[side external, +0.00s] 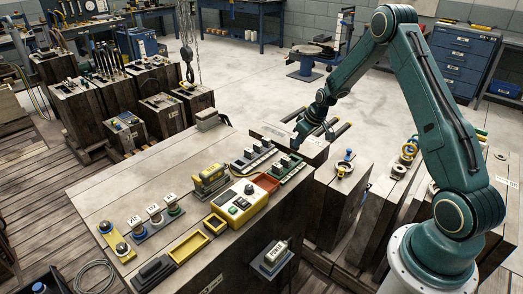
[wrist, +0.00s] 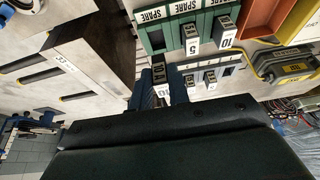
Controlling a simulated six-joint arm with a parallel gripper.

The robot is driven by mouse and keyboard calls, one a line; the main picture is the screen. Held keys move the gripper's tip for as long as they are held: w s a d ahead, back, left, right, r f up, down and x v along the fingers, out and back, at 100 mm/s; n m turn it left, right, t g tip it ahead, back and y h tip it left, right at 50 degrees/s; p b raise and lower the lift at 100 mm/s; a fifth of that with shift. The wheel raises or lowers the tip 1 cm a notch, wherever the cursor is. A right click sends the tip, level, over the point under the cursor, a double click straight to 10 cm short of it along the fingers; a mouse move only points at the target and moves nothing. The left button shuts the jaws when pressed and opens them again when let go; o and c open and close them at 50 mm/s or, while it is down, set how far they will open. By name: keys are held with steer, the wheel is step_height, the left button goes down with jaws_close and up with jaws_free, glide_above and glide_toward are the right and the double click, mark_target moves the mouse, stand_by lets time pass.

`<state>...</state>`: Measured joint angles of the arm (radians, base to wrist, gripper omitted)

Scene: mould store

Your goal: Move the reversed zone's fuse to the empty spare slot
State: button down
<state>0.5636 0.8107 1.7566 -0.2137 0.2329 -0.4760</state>
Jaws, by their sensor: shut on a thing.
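My gripper (wrist: 163,88) is shut on a dark fuse (wrist: 158,73) with a white label; the label is only partly readable. In the side view my gripper (side external: 298,143) is over the far edge of the bench, by the fuse blocks. The green fuse block (wrist: 172,22) has SPARE labels along its top. Its left slot (wrist: 157,40) looks dark and empty; fuses marked 5 (wrist: 192,40) and 10 (wrist: 228,38) stand in the others. A grey-blue block (wrist: 222,62) beside it holds small fuses. Which zone is reversed cannot be told.
A yellow control box (side external: 240,204) and a red tray (side external: 268,182) stand near the blocks. Yellow trays (side external: 188,247) and tagged round parts (side external: 155,214) lie farther left on the wooden bench. A gap separates the bench from the block with the blue-topped part (side external: 347,158).

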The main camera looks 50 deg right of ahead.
glide_above(298, 161)
steer(key=shift+f, duration=2.05)
steer(key=shift+f, duration=1)
stand_by(0.9)
steer(key=c, duration=1.3)
jaws_free()
steer(key=shift+o, duration=0.2)
steer(key=shift+r, duration=0.1)
step_height(298, 161, up, 7)
steer(key=shift+r, duration=0.15)
stand_by(0.4)
